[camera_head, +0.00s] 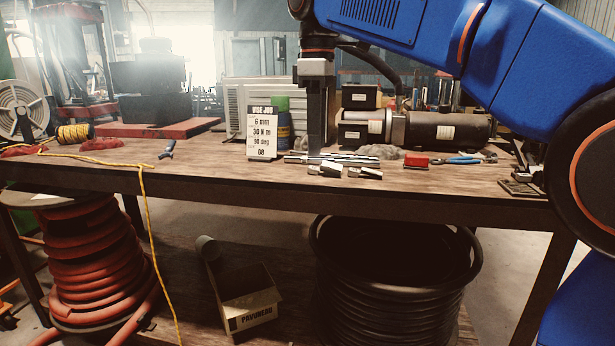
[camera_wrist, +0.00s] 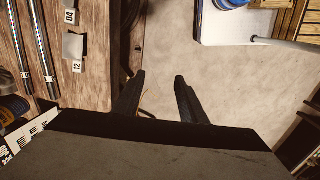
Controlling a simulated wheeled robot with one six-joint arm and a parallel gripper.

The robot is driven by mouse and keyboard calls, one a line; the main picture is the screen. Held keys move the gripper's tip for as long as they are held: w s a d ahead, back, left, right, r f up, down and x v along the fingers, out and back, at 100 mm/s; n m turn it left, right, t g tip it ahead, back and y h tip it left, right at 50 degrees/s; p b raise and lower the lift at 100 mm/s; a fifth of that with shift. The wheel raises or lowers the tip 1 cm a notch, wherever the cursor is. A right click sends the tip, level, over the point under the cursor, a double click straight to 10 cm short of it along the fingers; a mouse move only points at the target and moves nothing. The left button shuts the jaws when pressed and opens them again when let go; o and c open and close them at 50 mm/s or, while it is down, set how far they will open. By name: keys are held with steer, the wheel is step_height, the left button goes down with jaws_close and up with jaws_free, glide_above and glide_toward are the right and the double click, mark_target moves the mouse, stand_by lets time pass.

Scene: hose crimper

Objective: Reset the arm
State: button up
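My blue arm (camera_head: 400,30) reaches in from the right in the head view. My gripper (camera_head: 316,150) hangs pointing down at the workbench (camera_head: 220,170), near its front edge. In the wrist view its two dark fingers (camera_wrist: 160,76) stand apart with nothing between them, so it is open and empty. The wrist view shows the bench edge on the left and pale floor beyond the fingertips. The exact height of the fingertips above the bench is hard to tell.
Metal rods (camera_wrist: 42,40) and small fittings tagged 04 and 12 (camera_wrist: 73,46) lie close to my gripper. A job card (camera_head: 262,133), a dark cylindrical machine (camera_head: 445,130) and blue-handled pliers (camera_head: 463,160) are on the bench. A hose coil (camera_head: 390,300) and a box (camera_head: 250,308) sit below.

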steer(key=s+d+f+m+t, duration=0.1)
steer(key=s+d+f+m, duration=0.4)
steer(key=d, duration=0.4)
steer(key=s+d+f+m+t, duration=0.1)
steer(key=s+d+f+m, duration=0.3)
steer(key=d+f, duration=0.45)
steer(key=s+d+f+m+t, duration=0.1)
steer(key=s+d+f+m, duration=0.2)
steer(key=s+f, duration=0.4)
steer(key=s+d+f+m+t, duration=0.1)
steer(key=s+d+f+m, duration=0.2)
steer(key=f, duration=1)
steer(key=s+d, duration=0.3)
steer(key=s, duration=0.1)
steer(key=shift+s+d+f+m+t, duration=0.15)
steer(key=shift+s+d+m+t, duration=0.15)
steer(key=shift+m+t, duration=0.1)
